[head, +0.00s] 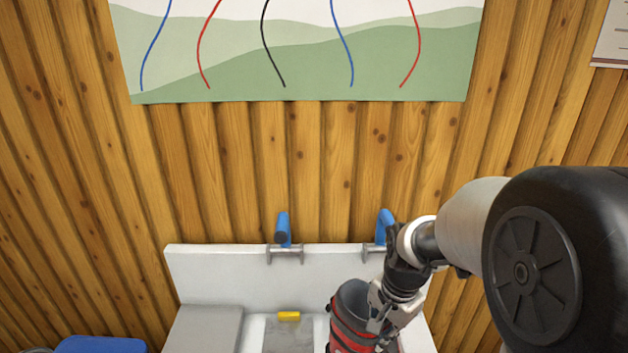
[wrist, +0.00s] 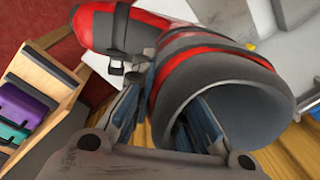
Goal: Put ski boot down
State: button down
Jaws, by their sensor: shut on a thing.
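The ski boot (head: 352,322) is red and grey with an open round cuff. It stands roughly upright in the head view at the lower edge, over the right part of the white bench. My gripper (head: 383,308) is shut on the boot's cuff wall. In the wrist view the boot (wrist: 205,75) fills the middle, with its toe toward the upper left. There my gripper (wrist: 165,115) has one finger inside the cuff and one outside. The boot's sole is cut off in the head view, so I cannot tell whether it touches the bench.
The white bench (head: 205,264) has a raised back with two blue-handled clamps (head: 283,229) on it. A yellow block (head: 289,316) lies on a grey plate left of the boot. A blue object (head: 100,345) is at lower left. The wrist view shows a wooden shelf (wrist: 50,65) with coloured boxes.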

notch_tip(320, 180, down, 7)
jog(key=n+b, duration=0.1)
jog(key=n, duration=0.3)
jog(key=n+g+b, duration=0.1)
jog(key=n, duration=0.3)
jog(key=shift+a+n+y, duration=0.15)
jog(key=shift+n+y, duration=0.15)
jog(key=shift+n, duration=0.1)
jog(key=shift+f+n, duration=0.6)
jog(key=shift+n, duration=0.2)
